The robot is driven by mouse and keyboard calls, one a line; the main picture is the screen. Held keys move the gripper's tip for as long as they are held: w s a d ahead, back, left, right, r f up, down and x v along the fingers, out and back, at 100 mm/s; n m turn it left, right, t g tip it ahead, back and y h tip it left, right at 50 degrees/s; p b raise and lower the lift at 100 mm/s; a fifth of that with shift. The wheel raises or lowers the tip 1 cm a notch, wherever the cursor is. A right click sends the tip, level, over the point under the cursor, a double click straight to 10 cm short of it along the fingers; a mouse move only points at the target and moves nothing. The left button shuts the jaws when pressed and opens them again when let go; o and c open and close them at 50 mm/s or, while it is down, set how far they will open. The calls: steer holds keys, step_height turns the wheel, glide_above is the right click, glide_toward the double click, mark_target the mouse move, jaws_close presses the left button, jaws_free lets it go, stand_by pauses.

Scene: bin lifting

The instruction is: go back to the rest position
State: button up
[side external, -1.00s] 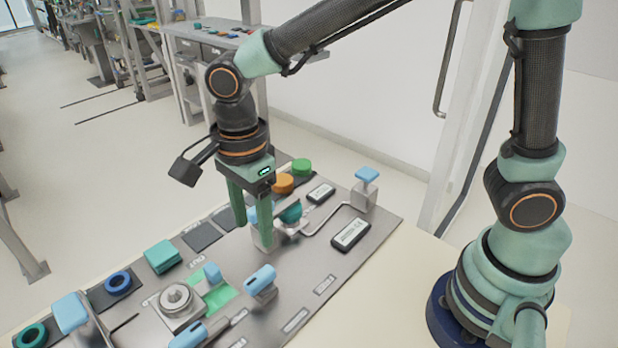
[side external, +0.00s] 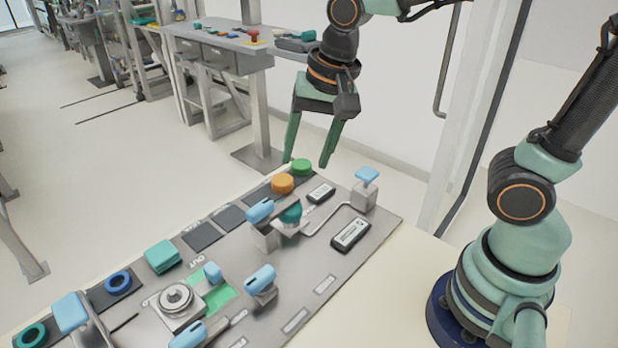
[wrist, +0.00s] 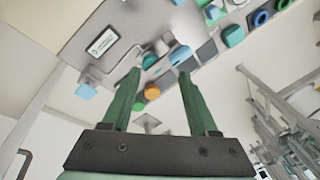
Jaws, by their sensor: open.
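My gripper (side external: 306,163) hangs open above the far right end of the grey board (side external: 345,268), near a green round piece (side external: 302,167) and an orange round piece (side external: 283,183). Nothing is between its fingers. In the wrist view my gripper (wrist: 160,72) shows both green fingers spread apart. The orange piece (wrist: 153,90) and the green piece (wrist: 139,105) show beyond them in that view.
The board carries a blue-handled clamp (side external: 261,211) with a teal part (side external: 291,212), a blue-topped post (side external: 366,178), a teal block (side external: 162,257), a blue ring (side external: 118,282) and a silver round fixture (side external: 175,298). A wall stands behind. Air above the board's left is clear.

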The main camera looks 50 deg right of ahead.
steer(key=s+d+r+n+t, duration=0.2)
steer(key=s+d+n, duration=0.1)
steer(key=d+n, duration=0.5)
steer(key=shift+s+d+n+t+h, duration=0.15)
steer(key=shift+d+n+t+h, duration=0.15)
steer(key=shift+t+h, duration=0.1)
